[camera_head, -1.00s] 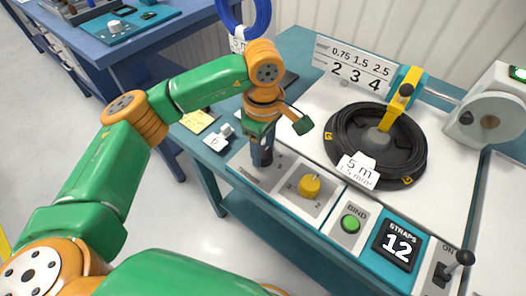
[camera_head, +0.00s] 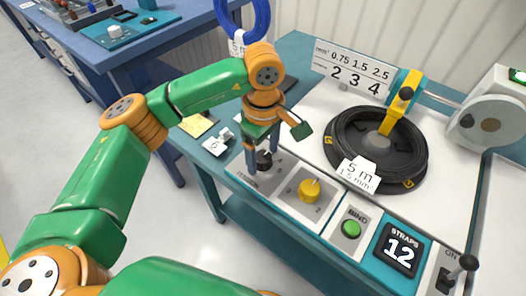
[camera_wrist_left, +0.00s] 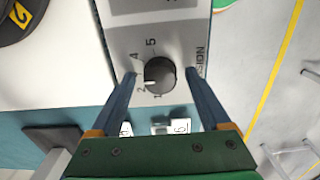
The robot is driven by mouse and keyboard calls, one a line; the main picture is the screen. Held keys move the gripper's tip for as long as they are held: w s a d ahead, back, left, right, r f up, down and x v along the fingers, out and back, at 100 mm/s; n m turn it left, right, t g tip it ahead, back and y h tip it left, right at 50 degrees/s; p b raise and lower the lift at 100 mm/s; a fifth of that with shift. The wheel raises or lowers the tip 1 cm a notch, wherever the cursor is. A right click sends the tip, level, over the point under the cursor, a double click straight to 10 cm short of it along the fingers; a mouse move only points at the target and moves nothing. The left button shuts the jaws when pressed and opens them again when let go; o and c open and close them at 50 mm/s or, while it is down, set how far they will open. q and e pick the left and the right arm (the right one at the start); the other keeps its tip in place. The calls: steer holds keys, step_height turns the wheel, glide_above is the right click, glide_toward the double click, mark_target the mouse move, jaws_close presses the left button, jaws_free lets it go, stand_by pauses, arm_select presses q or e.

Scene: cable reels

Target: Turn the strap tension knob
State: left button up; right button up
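The strap tension knob (camera_head: 264,160) is a round black knob on a grey panel at the near left end of the bench. It also shows in the left wrist view (camera_wrist_left: 160,75), with digits around it and a white pointer mark aimed left, near the 2. My left gripper (camera_head: 262,160) points down at this panel. Its blue fingers are open, one on each side of the knob, with a visible gap on both sides in the wrist view (camera_wrist_left: 160,76). Part of the panel's label is hidden by a finger. My right gripper is not in view.
A yellow selector knob (camera_head: 309,191) sits just right of the tension panel. Further right are the green BIND button (camera_head: 350,228), a STRAPS display (camera_head: 399,250) reading 12, and a black lever (camera_head: 465,264). A black cable coil (camera_head: 345,150) lies behind them.

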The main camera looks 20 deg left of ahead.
mark_target(263, 157)
arm_select(q)
steer(key=shift+r, duration=0.1)
step_height(263, 157, up, 7)
steer(key=shift+f, duration=0.1)
stand_by(0.5)
